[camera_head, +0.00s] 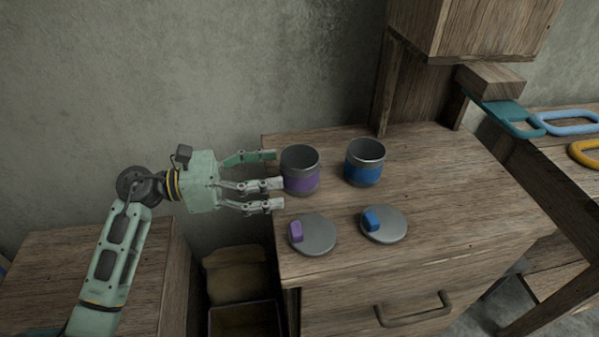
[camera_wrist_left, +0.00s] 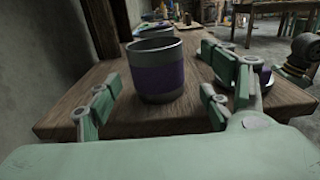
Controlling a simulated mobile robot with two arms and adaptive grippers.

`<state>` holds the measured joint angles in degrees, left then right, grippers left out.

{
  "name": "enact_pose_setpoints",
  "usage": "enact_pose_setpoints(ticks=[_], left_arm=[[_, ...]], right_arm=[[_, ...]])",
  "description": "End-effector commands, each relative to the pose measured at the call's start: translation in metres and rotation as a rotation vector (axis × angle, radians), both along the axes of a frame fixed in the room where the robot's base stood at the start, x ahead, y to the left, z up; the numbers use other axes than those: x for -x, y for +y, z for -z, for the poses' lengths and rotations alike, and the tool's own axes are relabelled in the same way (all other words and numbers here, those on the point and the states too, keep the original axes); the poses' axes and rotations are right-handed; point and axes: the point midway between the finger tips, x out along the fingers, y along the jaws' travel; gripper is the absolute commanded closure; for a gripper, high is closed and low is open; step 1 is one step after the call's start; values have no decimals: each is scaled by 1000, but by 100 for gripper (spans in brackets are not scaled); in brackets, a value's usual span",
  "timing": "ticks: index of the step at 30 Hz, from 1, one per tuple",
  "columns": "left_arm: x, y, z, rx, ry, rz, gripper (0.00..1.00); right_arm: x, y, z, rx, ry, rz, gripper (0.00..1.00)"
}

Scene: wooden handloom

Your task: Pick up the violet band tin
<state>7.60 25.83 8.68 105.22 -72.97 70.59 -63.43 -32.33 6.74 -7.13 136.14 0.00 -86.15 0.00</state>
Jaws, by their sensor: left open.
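The violet band tin (camera_head: 300,171) is a grey, open-topped metal tin with a violet band. It stands upright near the left edge of the wooden cabinet top. My left gripper (camera_head: 271,182) is open just left of it, its fingers pointing at the tin. In the left wrist view the tin (camera_wrist_left: 157,72) stands ahead, between the spread fingers, and nothing is gripped. Its underside is hidden.
A blue band tin (camera_head: 365,163) stands to the right. A lid with a violet knob (camera_head: 318,237) and a lid with a blue knob (camera_head: 390,224) lie in front. The cabinet top (camera_head: 470,190) is clear at right. A wooden post (camera_head: 403,90) rises behind.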

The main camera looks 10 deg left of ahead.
Motion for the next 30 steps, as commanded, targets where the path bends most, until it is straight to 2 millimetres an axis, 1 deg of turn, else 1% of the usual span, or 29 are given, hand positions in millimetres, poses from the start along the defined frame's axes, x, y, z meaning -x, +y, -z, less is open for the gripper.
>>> enact_pose_setpoints(ticks=[1, 5, 9, 12, 15, 21, 23, 30], left_arm=[[-3, -6, -1, 1, -2, 0, 27], [-10, -19, -1, 5, -1, 0, 27], [-22, -39, -1, 6, -1, 1, 27], [-26, -50, 0, 6, 1, 1, 27], [-28, -55, 0, 4, 1, 0, 27], [-28, -56, 1, 3, 2, -1, 27], [-28, -56, 1, 3, 2, -1, 30], [-28, -55, 1, 4, 2, -1, 51]], right_arm=[[0, 0, 1, 0, 1, 0, 60], [-1, 0, 4, 1, 3, 0, 60], [-2, 0, 7, 0, 5, 0, 60], [-2, 0, 9, 0, 6, 0, 60], [-2, 0, 11, 0, 6, -1, 60], [-3, 0, 11, 1, 6, -1, 60], [-3, 0, 11, 1, 6, -1, 60], [-2, 0, 11, 1, 6, -1, 60]])
